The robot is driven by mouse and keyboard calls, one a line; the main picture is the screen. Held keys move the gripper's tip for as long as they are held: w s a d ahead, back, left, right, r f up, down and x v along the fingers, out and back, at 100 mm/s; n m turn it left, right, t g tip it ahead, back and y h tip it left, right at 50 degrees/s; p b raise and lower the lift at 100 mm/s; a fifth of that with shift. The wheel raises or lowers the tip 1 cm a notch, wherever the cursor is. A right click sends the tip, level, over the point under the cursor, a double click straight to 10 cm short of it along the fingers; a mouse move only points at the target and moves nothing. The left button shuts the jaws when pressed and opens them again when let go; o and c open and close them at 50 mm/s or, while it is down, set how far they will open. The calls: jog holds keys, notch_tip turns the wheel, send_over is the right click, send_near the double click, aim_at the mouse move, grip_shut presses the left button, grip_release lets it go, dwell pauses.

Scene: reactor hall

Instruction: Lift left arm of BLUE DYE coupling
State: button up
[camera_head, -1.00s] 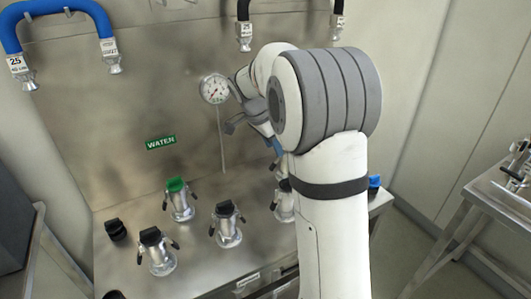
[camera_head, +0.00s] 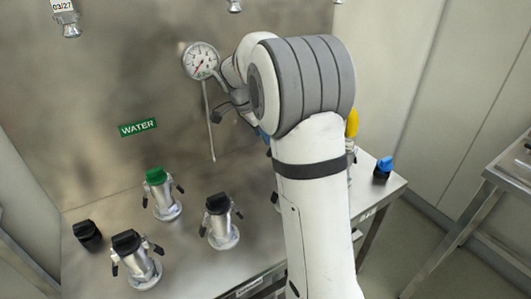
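No label reading BLUE DYE is legible in view. A small blue patch (camera_head: 263,134) shows at the left edge of my arm, mostly hidden behind it. A blue-topped black cap (camera_head: 383,169) sits at the right end of the steel bench. Several metal couplings with side arms stand on the bench: one with a green cap (camera_head: 162,195), and black-capped ones (camera_head: 137,260) and (camera_head: 220,222) in front of it. My arm covers the right part of the row.
A round gauge (camera_head: 202,61) with a thin rod is at the steel back panel, close to my arm. A green WATER sign (camera_head: 138,127) is left of it. A loose black cap (camera_head: 87,235) lies at the bench's left. A yellow part (camera_head: 352,122) shows right of my arm.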

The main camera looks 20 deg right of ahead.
jog(key=x, duration=0.7)
jog(key=shift+f, duration=0.2)
jog(key=shift+r, duration=0.1)
grip_shut()
